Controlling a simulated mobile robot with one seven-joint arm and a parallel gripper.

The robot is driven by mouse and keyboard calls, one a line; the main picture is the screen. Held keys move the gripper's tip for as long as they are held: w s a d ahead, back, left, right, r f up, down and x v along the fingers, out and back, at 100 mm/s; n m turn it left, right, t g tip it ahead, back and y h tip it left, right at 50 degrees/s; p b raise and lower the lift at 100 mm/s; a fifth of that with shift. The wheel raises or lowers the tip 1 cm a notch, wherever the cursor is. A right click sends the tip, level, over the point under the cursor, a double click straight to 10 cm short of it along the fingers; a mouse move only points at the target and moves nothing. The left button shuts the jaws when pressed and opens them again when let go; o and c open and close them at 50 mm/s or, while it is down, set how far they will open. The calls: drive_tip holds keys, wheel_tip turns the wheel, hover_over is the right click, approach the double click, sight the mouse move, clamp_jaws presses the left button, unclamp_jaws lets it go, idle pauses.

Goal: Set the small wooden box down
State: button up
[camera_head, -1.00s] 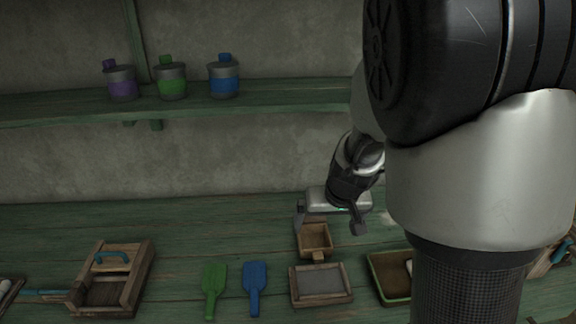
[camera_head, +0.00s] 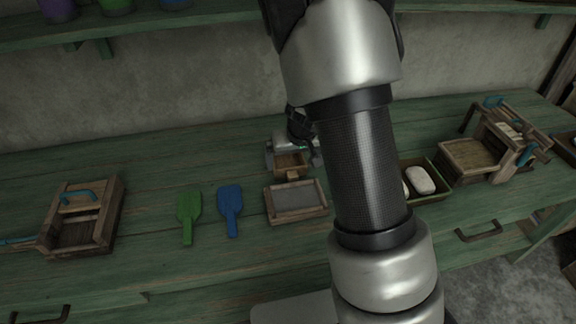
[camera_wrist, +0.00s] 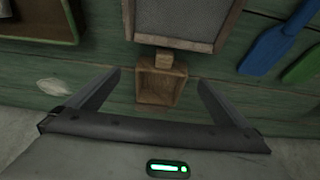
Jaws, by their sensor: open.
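The small wooden box (camera_head: 291,163) is an open-topped brown box with a small tab handle. It sits on the green bench top behind the framed grey tray. In the wrist view the box (camera_wrist: 160,84) shows upright between my fingers, its tab toward the tray. My gripper (camera_wrist: 158,84) is open, with a finger on each side of the box and visible gaps between fingers and box walls. In the head view my gripper (camera_head: 293,160) is around the box, partly hidden by my arm.
The framed grey tray (camera_head: 296,201) is just in front of the box. A blue scoop (camera_head: 230,208) and a green scoop (camera_head: 189,214) lie left of it. A wooden frame with a blue handle (camera_head: 84,214) is farther left. A soap tray (camera_head: 428,182) is to the right.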

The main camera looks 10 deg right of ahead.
sight(291, 169)
drive_tip(key=x, duration=0.2)
drive_tip(key=b+x, duration=0.1)
drive_tip(key=x, duration=0.1)
drive_tip(key=shift+s+a+f, duration=0.1)
drive_tip(key=shift+a+f, duration=0.1)
drive_tip(key=shift+f, duration=0.2)
drive_tip(key=c, duration=1.5)
